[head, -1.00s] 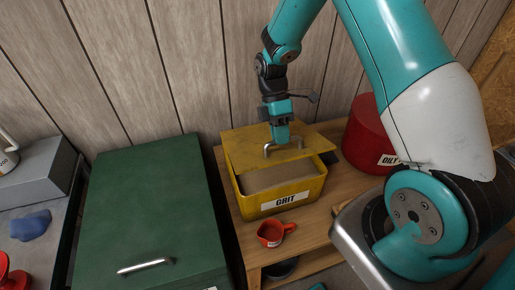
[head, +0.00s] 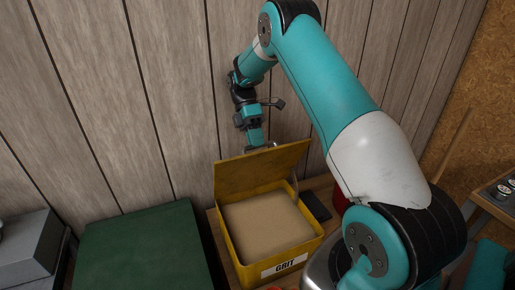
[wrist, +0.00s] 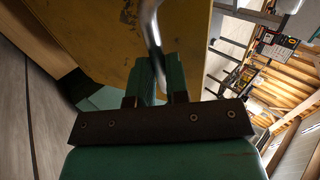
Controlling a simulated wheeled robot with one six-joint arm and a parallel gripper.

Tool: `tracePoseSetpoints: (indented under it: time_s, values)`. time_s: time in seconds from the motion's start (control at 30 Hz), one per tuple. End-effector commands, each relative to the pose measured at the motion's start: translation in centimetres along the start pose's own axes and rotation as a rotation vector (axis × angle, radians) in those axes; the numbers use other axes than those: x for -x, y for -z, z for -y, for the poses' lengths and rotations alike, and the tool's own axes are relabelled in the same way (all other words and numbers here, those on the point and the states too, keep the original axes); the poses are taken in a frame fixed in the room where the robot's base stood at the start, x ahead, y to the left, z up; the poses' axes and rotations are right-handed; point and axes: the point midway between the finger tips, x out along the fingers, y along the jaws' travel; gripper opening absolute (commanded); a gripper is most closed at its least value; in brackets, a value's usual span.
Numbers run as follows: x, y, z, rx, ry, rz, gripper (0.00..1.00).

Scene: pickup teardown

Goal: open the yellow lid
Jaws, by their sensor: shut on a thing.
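The yellow lid (head: 262,171) stands raised and tilted back at the rear of the yellow GRIT box (head: 283,262) in the head view. The box is open at the top and sand-coloured grit (head: 266,222) fills much of it. My gripper (head: 262,148) is at the lid's upper edge. In the wrist view the gripper (wrist: 158,85) is shut on the lid's metal handle (wrist: 152,30), with the yellow lid (wrist: 95,35) just beyond it. The handle is mostly hidden in the head view.
A green box (head: 140,245) stands left of the GRIT box, with a grey box (head: 28,250) farther left. A dark flat object (head: 316,206) lies on the wooden bench to the right. The plank wall (head: 170,120) is close behind my gripper.

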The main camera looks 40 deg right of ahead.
Motion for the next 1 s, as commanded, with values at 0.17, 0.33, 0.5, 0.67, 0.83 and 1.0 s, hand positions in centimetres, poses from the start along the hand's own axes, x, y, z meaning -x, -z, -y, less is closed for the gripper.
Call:
tracePoseSetpoints:
  time_s: [0.17, 0.33, 0.5, 0.67, 0.83, 1.0]
  values:
    - [-0.51, -0.28, -1.26, -0.009, -0.009, -0.003, 0.0]
    - [-0.41, -0.48, -1.31, -0.011, -0.008, -0.005, 0.0]
    - [-0.44, -0.61, -1.29, -0.012, -0.006, -0.006, 0.0]
    - [-0.46, -0.65, -1.27, -0.013, -0.005, -0.006, 0.19]
    - [-0.31, -0.59, -1.19, -0.011, -0.007, -0.006, 0.4]
    - [-0.13, -0.42, -1.06, -0.007, -0.008, -0.004, 0.4]
